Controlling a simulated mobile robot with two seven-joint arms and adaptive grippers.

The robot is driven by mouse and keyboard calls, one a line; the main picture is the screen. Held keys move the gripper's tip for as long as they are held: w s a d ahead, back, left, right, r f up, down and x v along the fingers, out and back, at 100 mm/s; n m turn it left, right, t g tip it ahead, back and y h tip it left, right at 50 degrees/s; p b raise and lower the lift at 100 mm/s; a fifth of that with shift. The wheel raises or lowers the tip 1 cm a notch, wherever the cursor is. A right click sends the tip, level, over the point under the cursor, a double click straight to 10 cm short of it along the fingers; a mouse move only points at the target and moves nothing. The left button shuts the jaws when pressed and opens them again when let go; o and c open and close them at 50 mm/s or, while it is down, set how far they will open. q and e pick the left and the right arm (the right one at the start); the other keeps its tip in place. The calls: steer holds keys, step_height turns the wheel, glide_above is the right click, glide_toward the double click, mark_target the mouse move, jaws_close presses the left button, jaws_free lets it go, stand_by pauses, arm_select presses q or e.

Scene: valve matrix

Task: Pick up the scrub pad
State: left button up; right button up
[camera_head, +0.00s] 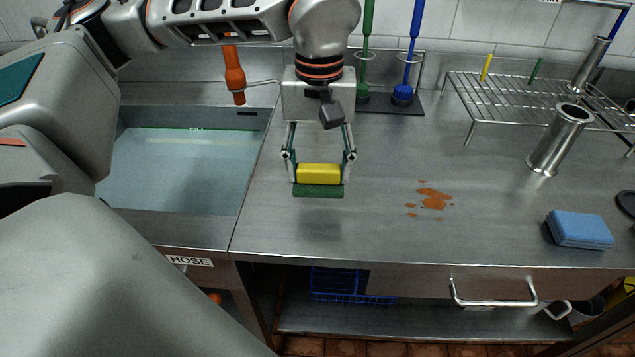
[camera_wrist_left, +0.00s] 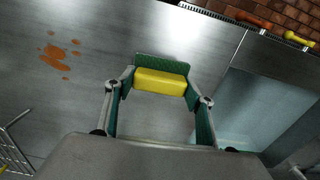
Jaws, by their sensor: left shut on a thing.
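The scrub pad (camera_head: 318,174), a yellow block with a green layer, sits between the fingers of my left gripper (camera_head: 319,168) in the head view. It also shows in the left wrist view (camera_wrist_left: 161,82), with the green side facing away from the palm. My left gripper is shut on it, one finger at each short end. The pad is over the steel counter (camera_head: 380,225), right of the sink; I cannot tell how far above the surface it is. My right gripper is not in view.
A sink (camera_head: 180,170) with water lies left. An orange-brown spill (camera_head: 433,199) marks the counter, and a folded blue cloth or pad (camera_head: 579,229) lies at right. A metal cylinder (camera_head: 560,140) and wire rack (camera_head: 535,92) stand behind it. Green and blue brushes (camera_head: 403,92) stand at the back.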

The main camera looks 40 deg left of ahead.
mark_target(319, 166)
arm_select(q)
step_height(319, 166, up, 14)
steer(key=p, duration=0.2)
steer(key=shift+r, duration=0.1)
steer(key=shift+o, duration=0.6)
